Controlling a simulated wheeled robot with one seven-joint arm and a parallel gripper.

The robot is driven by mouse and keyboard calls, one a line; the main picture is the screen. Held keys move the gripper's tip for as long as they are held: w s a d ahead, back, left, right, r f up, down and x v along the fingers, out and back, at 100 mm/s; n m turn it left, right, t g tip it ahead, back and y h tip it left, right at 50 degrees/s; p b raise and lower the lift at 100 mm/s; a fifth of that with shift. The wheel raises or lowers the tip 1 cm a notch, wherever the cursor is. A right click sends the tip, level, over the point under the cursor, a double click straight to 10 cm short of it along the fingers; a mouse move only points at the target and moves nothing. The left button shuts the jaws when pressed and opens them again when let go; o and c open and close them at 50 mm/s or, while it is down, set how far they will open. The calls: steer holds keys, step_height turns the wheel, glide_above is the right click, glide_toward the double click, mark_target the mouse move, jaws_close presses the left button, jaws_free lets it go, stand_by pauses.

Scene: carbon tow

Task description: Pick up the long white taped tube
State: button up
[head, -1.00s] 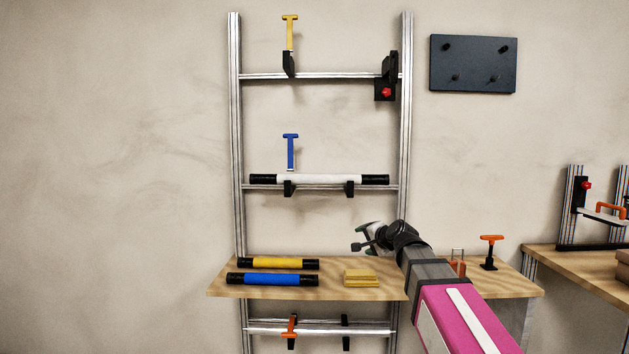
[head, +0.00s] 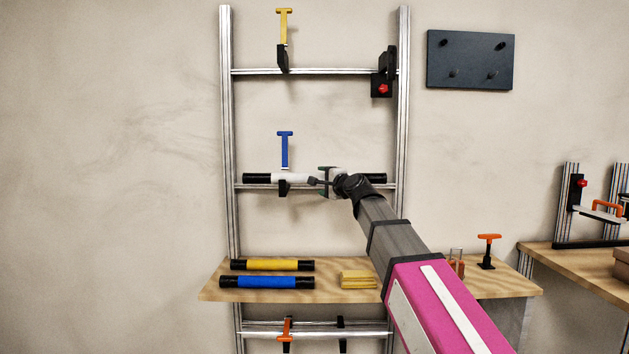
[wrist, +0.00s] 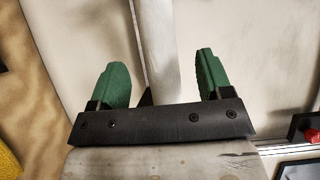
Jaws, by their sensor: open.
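The long white taped tube (head: 290,178) has black ends and lies level on black brackets (head: 284,188) on the rack's middle rail. My gripper (head: 322,181) is at the tube's right half and hides part of it, including the right bracket. In the wrist view, the white tube (wrist: 158,50) runs between the two green fingers of my gripper (wrist: 163,82). The fingers are open, with a gap on both sides of the tube. I cannot tell how deep the tube sits between them.
A blue T-handle (head: 285,150) stands just above the tube's left part. The wooden shelf (head: 215,290) below holds a yellow tube (head: 272,265), a blue tube (head: 266,282) and yellow blocks (head: 358,280). Metal uprights (head: 402,120) flank the rack. The wall to the left is bare.

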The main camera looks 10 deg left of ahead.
steer(key=shift+x, duration=2.7)
steer(key=shift+s, duration=0.1)
steer(key=c, duration=1.2)
